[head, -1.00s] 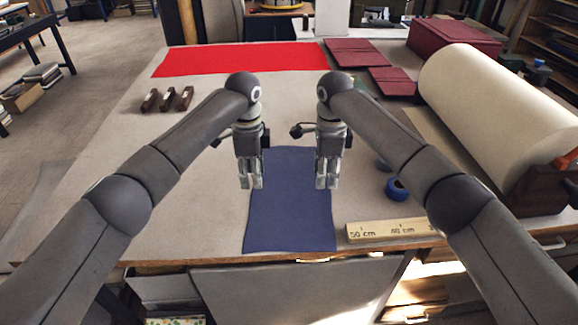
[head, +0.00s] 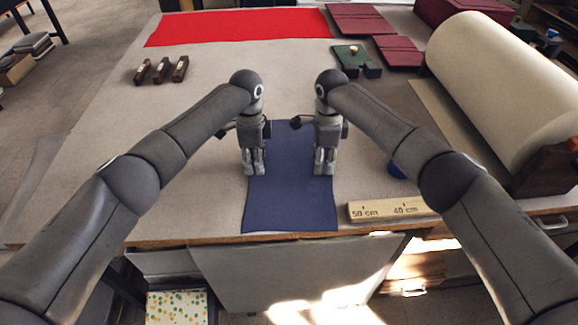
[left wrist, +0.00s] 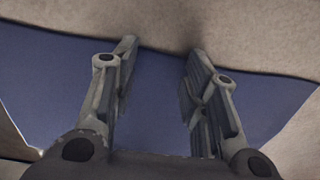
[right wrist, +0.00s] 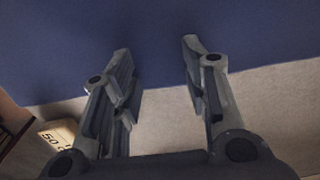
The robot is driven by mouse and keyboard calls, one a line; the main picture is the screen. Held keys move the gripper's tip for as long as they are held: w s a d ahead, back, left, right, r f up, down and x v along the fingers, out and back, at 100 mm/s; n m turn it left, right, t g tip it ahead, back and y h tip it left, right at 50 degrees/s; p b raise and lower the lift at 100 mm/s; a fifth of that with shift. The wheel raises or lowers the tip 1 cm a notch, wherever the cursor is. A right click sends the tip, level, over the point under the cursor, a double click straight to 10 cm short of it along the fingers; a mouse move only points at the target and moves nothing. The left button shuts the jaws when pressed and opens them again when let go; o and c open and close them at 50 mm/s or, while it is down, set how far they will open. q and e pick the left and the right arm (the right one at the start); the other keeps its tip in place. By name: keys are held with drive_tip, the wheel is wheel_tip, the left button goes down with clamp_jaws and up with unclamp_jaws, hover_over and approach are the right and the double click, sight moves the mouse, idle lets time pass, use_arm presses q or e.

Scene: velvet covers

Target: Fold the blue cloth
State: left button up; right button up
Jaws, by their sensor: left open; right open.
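The blue cloth (head: 288,200) lies flat as a rectangle on the table, its near edge close to the table's front edge. My left gripper (head: 254,172) points down over the cloth's left side. In the left wrist view, its open fingers (left wrist: 160,75) straddle a cloth edge, with cloth (left wrist: 158,110) between them. My right gripper (head: 325,172) points down over the cloth's right side. In the right wrist view, its open fingers (right wrist: 158,65) reach over the cloth (right wrist: 155,50) across its edge. Both grippers are empty. Whether the fingertips touch the cloth I cannot tell.
A red cloth (head: 235,27) and dark red pieces (head: 388,51) lie at the back.

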use_arm(q)
drive_tip(key=shift+s, duration=0.15)
use_arm(e)
drive_tip(key=shift+s, duration=0.15)
use_arm(q)
drive_tip(key=shift+f, duration=0.2)
use_arm(e)
drive_tip(key=shift+f, duration=0.25)
use_arm(q)
drive_tip(key=shift+r, duration=0.1)
drive_tip(key=c, duration=0.3)
use_arm(e)
drive_tip(key=shift+r, duration=0.1)
drive_tip(key=c, duration=0.3)
use_arm(q)
clamp_jaws()
use_arm(e)
clamp_jaws()
idle(0.3)
